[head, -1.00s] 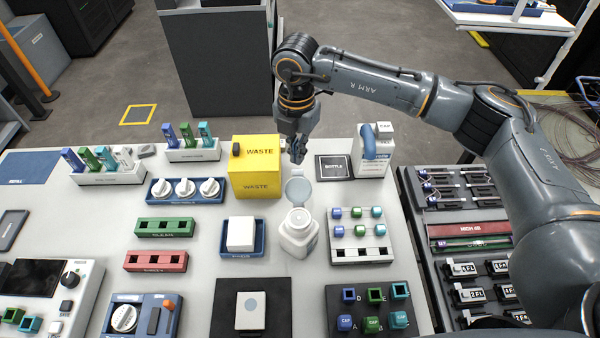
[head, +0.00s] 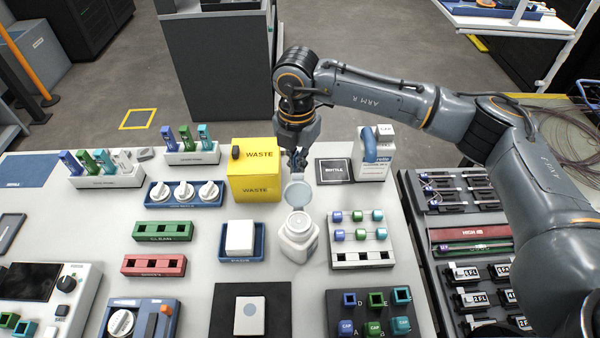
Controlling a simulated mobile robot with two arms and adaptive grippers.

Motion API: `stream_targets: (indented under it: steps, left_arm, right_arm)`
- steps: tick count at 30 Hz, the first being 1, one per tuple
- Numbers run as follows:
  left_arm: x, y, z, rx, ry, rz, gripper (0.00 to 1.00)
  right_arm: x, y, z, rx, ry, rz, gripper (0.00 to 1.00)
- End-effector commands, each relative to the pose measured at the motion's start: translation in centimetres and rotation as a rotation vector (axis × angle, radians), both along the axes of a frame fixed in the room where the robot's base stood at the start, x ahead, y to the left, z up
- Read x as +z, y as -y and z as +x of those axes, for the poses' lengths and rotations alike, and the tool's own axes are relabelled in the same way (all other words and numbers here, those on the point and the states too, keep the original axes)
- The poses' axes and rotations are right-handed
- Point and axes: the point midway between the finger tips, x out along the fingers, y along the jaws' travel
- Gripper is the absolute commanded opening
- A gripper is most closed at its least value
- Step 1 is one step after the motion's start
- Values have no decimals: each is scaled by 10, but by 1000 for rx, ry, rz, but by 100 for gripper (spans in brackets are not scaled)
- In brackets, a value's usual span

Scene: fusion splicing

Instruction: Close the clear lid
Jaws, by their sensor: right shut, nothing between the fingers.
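A white bottle (head: 299,245) stands in the middle of the table. Its clear, pale blue-grey lid (head: 297,194) stands open, tilted up behind the bottle's mouth. My right gripper (head: 297,167) points down just behind and above the lid, with its fingers shut and empty. The fingertips are close to the lid's upper edge; I cannot tell whether they touch it. My left gripper is not in view.
The yellow waste box (head: 254,185) stands just left of the gripper. A bottle mat (head: 334,171) and a white dispenser (head: 374,160) are to the right. A blue tray with a white block (head: 240,236) and a rack of small coloured caps (head: 361,260) flank the bottle.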

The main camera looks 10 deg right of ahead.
Motion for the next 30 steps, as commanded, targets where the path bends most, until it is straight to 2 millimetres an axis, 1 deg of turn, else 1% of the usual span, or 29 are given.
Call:
stream_targets:
  steps: [30]
  left_arm:
    - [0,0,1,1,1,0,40]
  right_arm:
    - [-3,-10,-51,2,0,0,0]
